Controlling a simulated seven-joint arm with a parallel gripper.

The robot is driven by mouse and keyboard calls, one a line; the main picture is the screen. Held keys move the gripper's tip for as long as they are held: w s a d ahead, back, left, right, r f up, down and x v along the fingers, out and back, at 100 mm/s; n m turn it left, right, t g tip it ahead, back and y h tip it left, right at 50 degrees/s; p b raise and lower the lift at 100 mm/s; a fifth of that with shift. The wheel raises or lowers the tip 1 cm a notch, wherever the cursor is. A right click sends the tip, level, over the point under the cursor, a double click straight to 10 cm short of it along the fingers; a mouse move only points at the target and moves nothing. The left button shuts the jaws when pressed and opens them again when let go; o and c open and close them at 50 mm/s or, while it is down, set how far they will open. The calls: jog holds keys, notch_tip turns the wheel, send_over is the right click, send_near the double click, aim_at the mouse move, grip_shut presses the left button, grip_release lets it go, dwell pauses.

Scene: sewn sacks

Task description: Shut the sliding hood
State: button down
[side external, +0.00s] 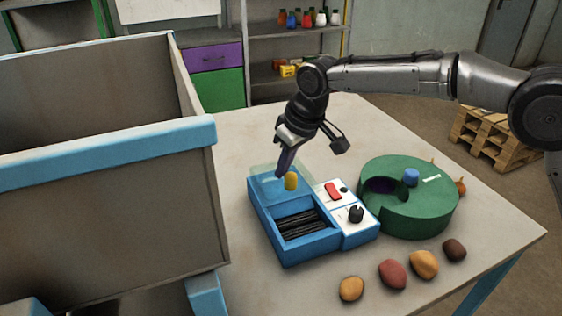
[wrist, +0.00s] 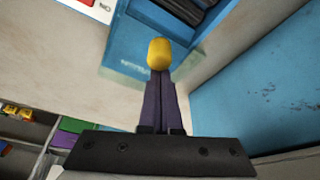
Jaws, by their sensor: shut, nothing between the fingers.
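The blue machine (side external: 290,252) stands on the table with its top opening partly uncovered, showing black rollers (side external: 302,224) inside. The sliding hood (side external: 266,181) is a clear, faintly green pane at the machine's far end, slid back from the rollers. A yellow knob (side external: 291,181) stands on the hood; it also shows in the wrist view (wrist: 160,53). My gripper (side external: 283,172) points down with its purple fingers shut and empty, close by the knob on its far left side. In the wrist view the fingertips (wrist: 160,78) partly overlap the knob's edge; whether they touch it I cannot tell.
A control panel with a red switch (side external: 333,191) and black dial (side external: 356,214) adjoins the machine. A green round drum (side external: 420,215) stands to the right. Several potato-like lumps (side external: 393,273) lie in front. A large blue-rimmed bin (side external: 110,215) rises at the left.

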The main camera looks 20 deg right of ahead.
jog(key=s, duration=0.9)
jog(key=shift+s, duration=0.4)
jog(key=shift+f, duration=0.15)
